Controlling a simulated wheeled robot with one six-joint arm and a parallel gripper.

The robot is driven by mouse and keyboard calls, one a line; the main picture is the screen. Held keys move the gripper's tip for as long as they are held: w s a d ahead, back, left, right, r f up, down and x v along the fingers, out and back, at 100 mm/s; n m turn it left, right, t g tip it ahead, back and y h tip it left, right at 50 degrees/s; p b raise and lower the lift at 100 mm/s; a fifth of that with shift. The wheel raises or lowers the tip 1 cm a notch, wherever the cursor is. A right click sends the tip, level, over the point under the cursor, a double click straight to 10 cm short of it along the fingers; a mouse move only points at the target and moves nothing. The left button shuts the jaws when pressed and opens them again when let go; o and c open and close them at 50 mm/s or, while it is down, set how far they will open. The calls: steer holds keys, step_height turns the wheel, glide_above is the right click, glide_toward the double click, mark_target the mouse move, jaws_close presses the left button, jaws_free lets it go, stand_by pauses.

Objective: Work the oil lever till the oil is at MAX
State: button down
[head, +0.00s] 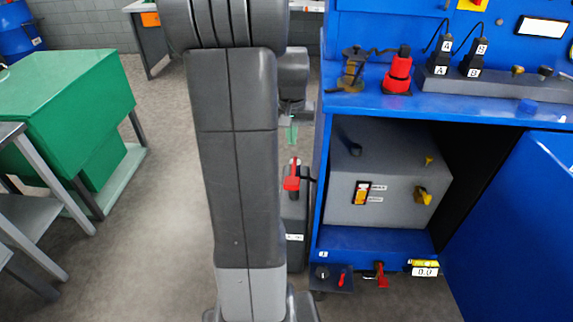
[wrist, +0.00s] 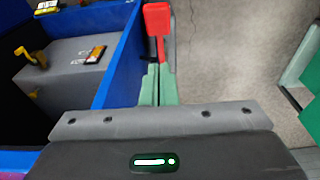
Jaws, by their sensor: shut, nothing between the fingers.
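A red-handled lever (head: 291,180) stands on a dark unit at the left outer side of the blue bench; it also shows at the top of the wrist view (wrist: 157,20). A grey tank (head: 375,225) sits inside the open bench. Its front has a small gauge window (head: 361,193) with orange-yellow in it and two labels too small to read; I cannot tell the exact level. My gripper (head: 291,131) is shut and empty, above the red handle. In the wrist view its green fingers (wrist: 158,82) lie together, close to the handle; I cannot tell if they touch.
The blue bench (head: 455,108) has a red tool (head: 398,72) and a brass device (head: 352,68) on top. Its door (head: 515,215) hangs open at right. Small red levers (head: 380,275) sit at its lower front. A green cabinet (head: 65,90) stands left; grey floor is clear between.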

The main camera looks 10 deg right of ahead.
steer(key=shift+f, duration=0.1)
stand_by(0.3)
glide_above(291, 180)
step_height(291, 180, down, 12)
steer(key=shift+s+f, duration=0.1)
steer(key=shift+f, duration=0.05)
steer(key=shift+s+f, duration=0.15)
steer(key=shift+f, duration=0.45)
steer(key=shift+f, duration=0.1)
